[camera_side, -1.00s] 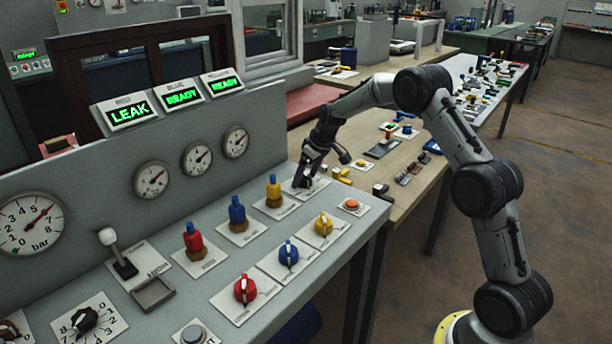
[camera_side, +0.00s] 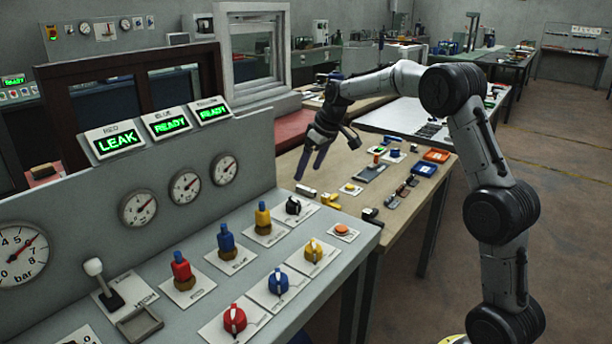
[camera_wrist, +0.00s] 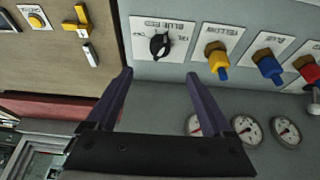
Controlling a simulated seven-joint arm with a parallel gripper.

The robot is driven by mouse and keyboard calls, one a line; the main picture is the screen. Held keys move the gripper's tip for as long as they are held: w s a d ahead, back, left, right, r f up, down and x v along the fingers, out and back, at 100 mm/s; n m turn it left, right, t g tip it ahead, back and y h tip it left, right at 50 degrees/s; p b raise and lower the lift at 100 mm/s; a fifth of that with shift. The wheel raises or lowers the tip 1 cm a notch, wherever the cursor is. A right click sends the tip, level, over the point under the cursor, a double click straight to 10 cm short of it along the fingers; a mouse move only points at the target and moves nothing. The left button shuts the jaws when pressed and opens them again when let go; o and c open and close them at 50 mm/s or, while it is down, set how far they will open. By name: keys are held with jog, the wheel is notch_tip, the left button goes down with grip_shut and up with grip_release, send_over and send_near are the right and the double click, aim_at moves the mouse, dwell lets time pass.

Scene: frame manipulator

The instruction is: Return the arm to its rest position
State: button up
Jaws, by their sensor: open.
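My gripper (camera_side: 314,163) hangs above the right end of the grey control panel (camera_side: 180,262), with its fingers pointing down. In the wrist view my gripper (camera_wrist: 158,78) has its two fingers spread wide, with nothing between them. A black rotary knob (camera_side: 293,205) on the panel is below the fingers and apart from them. The knob also shows in the wrist view (camera_wrist: 159,45), beyond the fingertips. My arm is bent at the elbow and reaches in from the right.
Red (camera_side: 181,270), blue (camera_side: 225,242) and yellow (camera_side: 262,217) upright valves stand on the panel. Coloured dials and an orange button (camera_side: 341,230) lie in front. A wooden bench (camera_side: 400,200) with small parts adjoins on the right. Displays (camera_side: 118,140) read LEAK, READY, READY.

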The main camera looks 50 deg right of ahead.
dwell(0.3)
jog(key=s+a+r+n+t, duration=0.2)
jog(key=s+a+r, duration=0.1)
jog(key=a+r, duration=0.6)
jog(key=s+a+r, duration=0.5)
jog(key=s+a, duration=0.1)
jog(key=s, duration=0.4)
jog(key=s+a+f, duration=0.2)
jog(key=s+a, duration=0.1)
jog(key=s, duration=0.9)
jog(key=s+f+m, duration=0.2)
jog(key=s+f, duration=0.7)
jog(key=s, duration=0.1)
jog(key=shift+a+f+g, duration=0.2)
jog(key=shift+a+g, duration=0.05)
jog(key=shift+g, duration=0.15)
jog(key=shift+s, duration=0.1)
